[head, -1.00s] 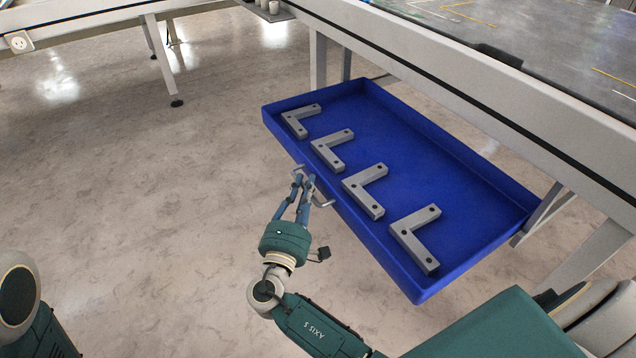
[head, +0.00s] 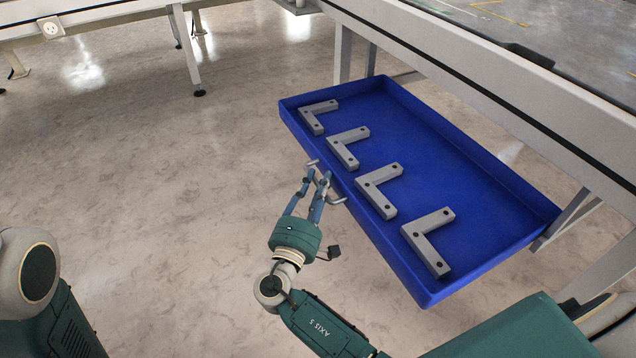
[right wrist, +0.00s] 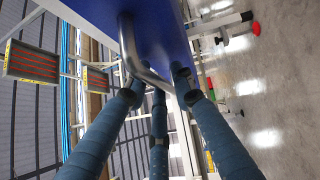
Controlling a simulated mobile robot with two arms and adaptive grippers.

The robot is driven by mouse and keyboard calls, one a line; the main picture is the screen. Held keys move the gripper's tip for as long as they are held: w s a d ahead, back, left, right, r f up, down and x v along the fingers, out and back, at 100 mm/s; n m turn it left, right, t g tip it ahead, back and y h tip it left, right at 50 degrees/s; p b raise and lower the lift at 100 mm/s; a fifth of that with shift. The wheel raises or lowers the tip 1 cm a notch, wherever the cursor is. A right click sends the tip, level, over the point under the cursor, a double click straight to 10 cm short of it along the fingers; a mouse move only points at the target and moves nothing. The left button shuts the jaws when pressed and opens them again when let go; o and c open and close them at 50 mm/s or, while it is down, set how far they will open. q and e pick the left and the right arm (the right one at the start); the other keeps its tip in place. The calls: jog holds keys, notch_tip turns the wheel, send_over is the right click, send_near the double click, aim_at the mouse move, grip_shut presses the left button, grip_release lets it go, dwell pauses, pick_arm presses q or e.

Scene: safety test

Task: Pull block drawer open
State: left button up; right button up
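The block drawer (head: 490,190) is a blue tray that stands far out from under the table. Several grey L-shaped blocks lie in a row in it. Its bent metal handle (head: 339,201) sticks out from the front side; it also shows in the right wrist view (right wrist: 128,42). My right gripper (head: 318,180) is at the handle. In the right wrist view its blue fingers (right wrist: 158,92) close around the handle bar on both sides; the exact contact is partly hidden. My left gripper is not in view, only part of my left arm at the lower left.
The table (head: 480,75) with a pale edge runs above the drawer's back side. Another table (head: 110,15) stands at the top left. The floor (head: 150,160) left of the drawer is clear.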

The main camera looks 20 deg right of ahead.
jog(key=v, duration=0.7)
jog(key=shift+s+a, duration=0.15)
jog(key=shift+s, duration=0.05)
jog(key=shift+w, duration=0.15)
